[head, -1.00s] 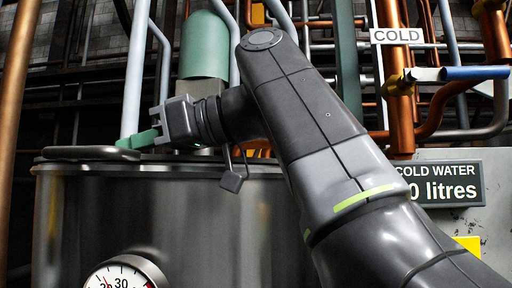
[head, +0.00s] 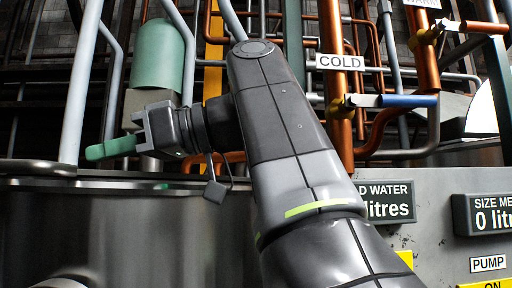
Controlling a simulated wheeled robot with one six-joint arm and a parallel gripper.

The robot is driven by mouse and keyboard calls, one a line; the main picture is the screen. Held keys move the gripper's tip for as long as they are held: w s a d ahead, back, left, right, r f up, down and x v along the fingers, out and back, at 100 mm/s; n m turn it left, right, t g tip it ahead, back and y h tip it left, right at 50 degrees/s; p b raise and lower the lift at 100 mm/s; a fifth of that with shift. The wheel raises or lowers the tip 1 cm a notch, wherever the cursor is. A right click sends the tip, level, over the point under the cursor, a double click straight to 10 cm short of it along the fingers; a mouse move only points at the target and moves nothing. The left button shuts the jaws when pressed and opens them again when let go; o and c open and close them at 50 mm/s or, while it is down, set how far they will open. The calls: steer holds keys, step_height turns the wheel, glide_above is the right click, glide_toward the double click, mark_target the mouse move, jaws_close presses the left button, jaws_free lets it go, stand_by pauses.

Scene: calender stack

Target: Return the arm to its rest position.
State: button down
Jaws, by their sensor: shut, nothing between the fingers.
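My gripper (head: 108,149) is at the left of the head view, with green fingers pointing left. The fingers look closed together and hold nothing. It is above the rim of a large metal tank (head: 120,235). My dark grey arm rises from the bottom right and bends left at its top joint to the gripper. I cannot tell the exact gap between the fingers and the tank rim.
Behind the arm stand many pipes, with a COLD label (head: 340,62) and a blue-handled valve (head: 408,100). A green cylinder (head: 157,55) is behind the gripper. At right is a grey panel (head: 440,250) with a litres display (head: 385,202) and a PUMP label (head: 488,263).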

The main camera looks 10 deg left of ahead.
steer(key=shift+v, duration=1.2)
steer(key=shift+r, duration=0.1)
steer(key=shift+s+a, duration=0.1)
steer(key=shift+a, duration=0.1)
steer(key=shift+b+x, duration=0.3)
steer(key=shift+x, duration=3)
steer(key=shift+a+f, duration=0.15)
steer(key=shift+f, duration=0.2)
